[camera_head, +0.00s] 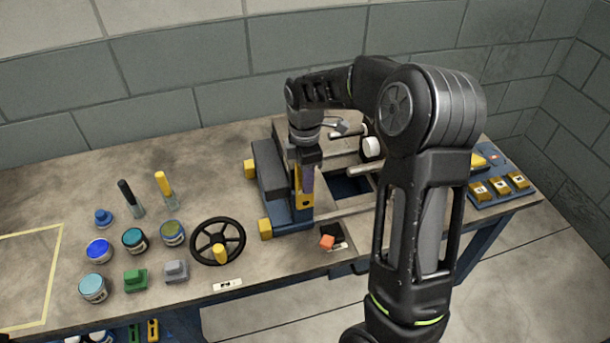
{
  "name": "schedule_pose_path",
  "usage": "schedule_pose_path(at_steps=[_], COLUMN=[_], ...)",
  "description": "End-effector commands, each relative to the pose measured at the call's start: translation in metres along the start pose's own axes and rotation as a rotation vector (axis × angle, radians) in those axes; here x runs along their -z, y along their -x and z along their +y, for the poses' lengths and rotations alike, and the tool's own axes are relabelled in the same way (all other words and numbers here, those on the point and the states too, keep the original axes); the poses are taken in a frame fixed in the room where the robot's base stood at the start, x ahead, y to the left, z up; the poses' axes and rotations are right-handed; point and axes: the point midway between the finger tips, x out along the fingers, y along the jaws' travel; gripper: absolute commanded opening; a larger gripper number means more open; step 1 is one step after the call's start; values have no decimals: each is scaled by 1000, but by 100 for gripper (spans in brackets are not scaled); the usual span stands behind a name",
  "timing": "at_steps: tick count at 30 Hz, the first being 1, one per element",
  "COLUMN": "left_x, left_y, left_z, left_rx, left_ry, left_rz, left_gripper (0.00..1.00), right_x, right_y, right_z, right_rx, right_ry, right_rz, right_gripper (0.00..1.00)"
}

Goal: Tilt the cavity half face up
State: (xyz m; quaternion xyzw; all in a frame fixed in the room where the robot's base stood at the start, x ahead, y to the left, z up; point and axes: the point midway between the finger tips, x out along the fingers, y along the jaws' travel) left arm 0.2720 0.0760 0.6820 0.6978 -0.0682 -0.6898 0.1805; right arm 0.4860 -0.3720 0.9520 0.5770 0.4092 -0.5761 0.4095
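A mould fixture stands on the bench, with a dark grey upright plate (268,168), a blue base (286,218) and yellow blocks (265,229) at its corners. I cannot tell for sure which part is the cavity half; much of the fixture's right side is hidden behind my arm. My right gripper (305,190) points down at the fixture's front, beside a yellow upright piece (298,185). Its fingers are small and partly hidden, so its opening and any contact are unclear. My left gripper is out of view.
A black handwheel (218,246) with a yellow knob is left of the fixture. Several paint pots (134,241), a green block (135,280) and a grey block (175,271) stand farther left. A yellow-button panel (500,186) is at right.

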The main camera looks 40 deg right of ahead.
Motion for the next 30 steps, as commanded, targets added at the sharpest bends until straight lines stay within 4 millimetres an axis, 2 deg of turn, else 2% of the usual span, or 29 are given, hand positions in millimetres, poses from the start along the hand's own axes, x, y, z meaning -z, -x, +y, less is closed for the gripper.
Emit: schedule_pose_path(at_steps=[4, 17, 30], left_x=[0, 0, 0], left_y=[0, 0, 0], left_z=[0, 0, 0], left_rx=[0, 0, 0], left_ry=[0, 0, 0], left_rz=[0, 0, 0], left_gripper=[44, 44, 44], right_x=[0, 0, 0], right_y=[0, 0, 0], right_z=[0, 0, 0], right_rx=[1, 1, 1], right_ry=[0, 0, 0], right_rz=[0, 0, 0], right_gripper=[35, 0, 0])
